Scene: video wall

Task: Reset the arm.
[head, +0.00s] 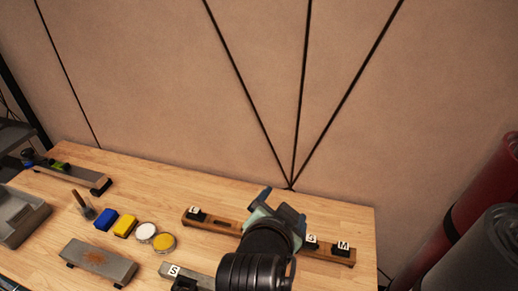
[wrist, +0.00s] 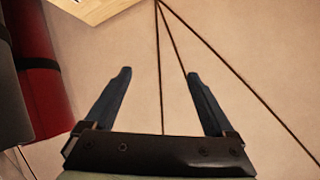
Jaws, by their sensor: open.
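My gripper shows in the wrist view (wrist: 158,88) with its two dark blue fingers spread wide apart. Nothing is between the fingers; behind them is the plain tan wall (wrist: 220,60) with dark lines. In the head view my gripper (head: 277,205) is above the back right part of the wooden table (head: 345,215). It covers part of a long wooden holder (head: 225,224) marked with letters, so that part is hidden.
Blue block (head: 106,219), yellow block (head: 125,226), two round tins (head: 146,232) (head: 164,243), a brush (head: 84,205) and a grey block with a rusty patch (head: 98,262) lie at left. A grey tray (head: 18,218) stands further left. Red (head: 483,190) and grey (head: 485,255) rolls stand right of the table.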

